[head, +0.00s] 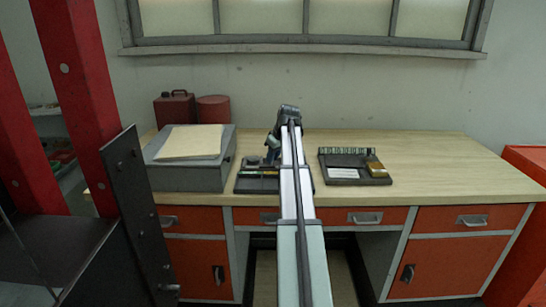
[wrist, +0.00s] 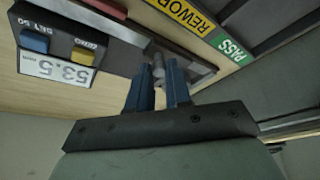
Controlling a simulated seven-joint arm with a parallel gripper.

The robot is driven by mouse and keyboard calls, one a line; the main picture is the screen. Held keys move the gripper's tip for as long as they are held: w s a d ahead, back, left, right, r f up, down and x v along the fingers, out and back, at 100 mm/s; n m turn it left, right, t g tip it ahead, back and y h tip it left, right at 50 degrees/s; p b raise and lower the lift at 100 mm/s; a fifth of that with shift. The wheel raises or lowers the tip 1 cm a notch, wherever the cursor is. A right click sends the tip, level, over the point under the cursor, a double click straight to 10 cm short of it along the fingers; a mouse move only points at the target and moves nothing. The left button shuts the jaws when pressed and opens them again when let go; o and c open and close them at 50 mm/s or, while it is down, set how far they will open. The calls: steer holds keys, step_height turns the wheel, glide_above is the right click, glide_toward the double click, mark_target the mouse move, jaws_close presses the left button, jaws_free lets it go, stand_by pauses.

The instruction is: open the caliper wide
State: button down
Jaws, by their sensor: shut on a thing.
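The caliper (wrist: 65,45) is at the upper left of the wrist view. It has a dark body with a red part, a blue button, a yellow button and a display (wrist: 56,70) that reads 53.5. A dark bar of it runs right, past my fingers. My gripper (wrist: 158,82) has two blue fingers shut on a small grey knob (wrist: 158,62) at the caliper's bar. The fingertips partly hide the knob. The jaws of the caliper cannot be made out. In the head view my gripper (head: 273,146) is over the bench, and my arm hides much of the caliper's place.
Yellow REWORK and green PASS labels (wrist: 233,47) mark a dark tray near the caliper. On the bench (head: 430,160), a grey box (head: 190,178) with paper stands left, and a dark tray (head: 350,160) with small parts lies right. Red containers (head: 213,109) stand behind. The bench's right side is clear.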

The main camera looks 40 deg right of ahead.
steer(key=shift+s+d, duration=0.65)
steer(key=shift+s, duration=0.05)
steer(key=c, duration=1.1)
jaws_free()
steer(key=shift+o, duration=0.2)
steer(key=shift+r, duration=0.1)
steer(key=v, duration=1.3)
steer(key=shift+r, duration=0.35)
